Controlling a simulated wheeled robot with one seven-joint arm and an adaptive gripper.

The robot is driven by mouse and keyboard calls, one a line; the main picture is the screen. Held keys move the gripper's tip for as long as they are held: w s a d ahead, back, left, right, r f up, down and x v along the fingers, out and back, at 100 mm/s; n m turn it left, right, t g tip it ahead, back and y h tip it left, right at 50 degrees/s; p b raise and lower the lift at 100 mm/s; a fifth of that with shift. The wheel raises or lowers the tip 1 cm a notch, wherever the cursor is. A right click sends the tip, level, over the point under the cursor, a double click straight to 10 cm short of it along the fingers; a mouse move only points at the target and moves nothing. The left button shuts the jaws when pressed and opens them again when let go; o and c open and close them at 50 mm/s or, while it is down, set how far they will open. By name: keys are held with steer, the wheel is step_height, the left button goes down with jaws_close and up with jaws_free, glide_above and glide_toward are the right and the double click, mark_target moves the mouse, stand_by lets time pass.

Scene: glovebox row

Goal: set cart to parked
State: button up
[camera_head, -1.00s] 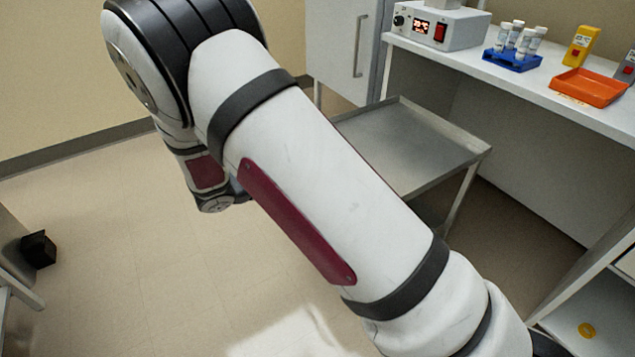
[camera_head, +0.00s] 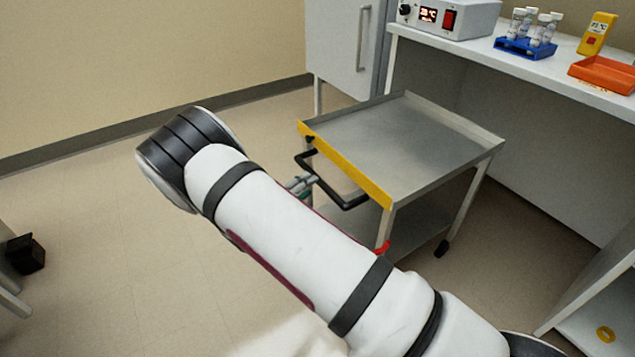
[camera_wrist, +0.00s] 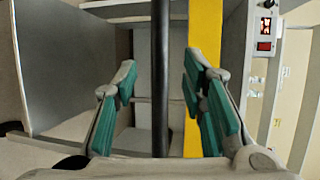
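The cart (camera_head: 400,145) is a grey metal two-shelf trolley with a yellow front edge (camera_head: 345,168) and a black bar handle (camera_head: 345,204). It stands below the bench front, with its top empty. A small red part (camera_head: 383,248) shows low by its near leg, partly behind my arm. The yellow edge (camera_wrist: 204,30) runs behind the right finger.
A white bench (camera_head: 560,75) behind the cart holds a power unit (camera_head: 450,18), a blue vial rack (camera_head: 525,47), an orange tray (camera_head: 603,74) and a yellow meter (camera_head: 597,33). A grey cabinet (camera_head: 340,45) stands behind. The floor at left is clear, except a black object (camera_head: 25,254).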

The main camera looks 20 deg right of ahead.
steer(key=shift+b+x, duration=0.7)
steer(key=shift+x, duration=2.45)
jaws_close()
